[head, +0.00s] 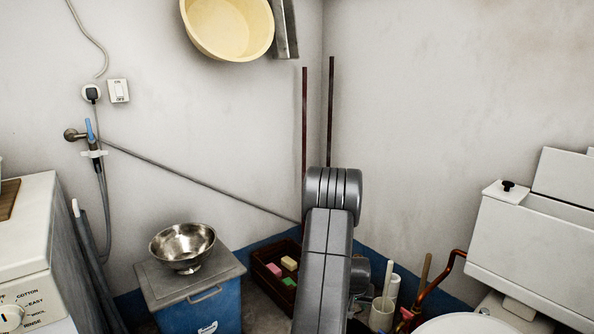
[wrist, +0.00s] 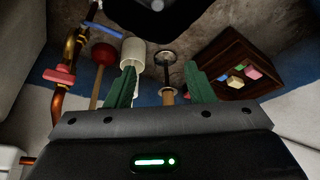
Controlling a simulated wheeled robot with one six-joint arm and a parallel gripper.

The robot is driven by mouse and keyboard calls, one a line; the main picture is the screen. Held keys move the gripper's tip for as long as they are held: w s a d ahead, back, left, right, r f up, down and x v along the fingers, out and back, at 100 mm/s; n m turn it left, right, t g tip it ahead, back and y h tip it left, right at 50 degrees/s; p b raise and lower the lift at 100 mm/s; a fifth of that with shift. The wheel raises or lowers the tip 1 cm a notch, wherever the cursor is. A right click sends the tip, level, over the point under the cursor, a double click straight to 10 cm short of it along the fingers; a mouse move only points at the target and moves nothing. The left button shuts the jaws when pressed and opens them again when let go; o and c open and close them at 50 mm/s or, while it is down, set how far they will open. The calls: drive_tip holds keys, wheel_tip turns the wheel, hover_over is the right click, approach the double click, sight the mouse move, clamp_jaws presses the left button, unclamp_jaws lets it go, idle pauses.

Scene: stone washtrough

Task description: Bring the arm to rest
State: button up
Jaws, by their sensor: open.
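My arm (head: 328,250) is raised in the head view, its grey links in front of the room's corner. My gripper is mostly hidden behind the arm there. In the wrist view my gripper (wrist: 161,82) is open, its two green fingers well apart. I see nothing held between them. Beyond the fingers stand a white cylinder (wrist: 133,52) and a wooden-handled tool with a round metal end (wrist: 167,62). I cannot tell how far they are from the fingertips.
A brown crate (head: 264,270) with soaps or sponges stands left of my arm. Further left, a metal bowl (head: 182,245) sits on a blue box (head: 205,308). White tubes (head: 390,290), a copper pipe (head: 440,275) and a white cistern (head: 530,250) are to the right. A red plunger (wrist: 104,54) shows in the wrist view.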

drive_tip(key=a+b+x, duration=0.1)
drive_tip(key=b+x, duration=0.1)
drive_tip(key=x, duration=0.5)
drive_tip(key=r+p, duration=0.1)
drive_tip(key=r, duration=0.1)
drive_tip(key=d+r+p, duration=0.1)
drive_tip(key=r, duration=0.1)
drive_tip(key=shift+w, duration=0.1)
drive_tip(key=shift+f, duration=0.1)
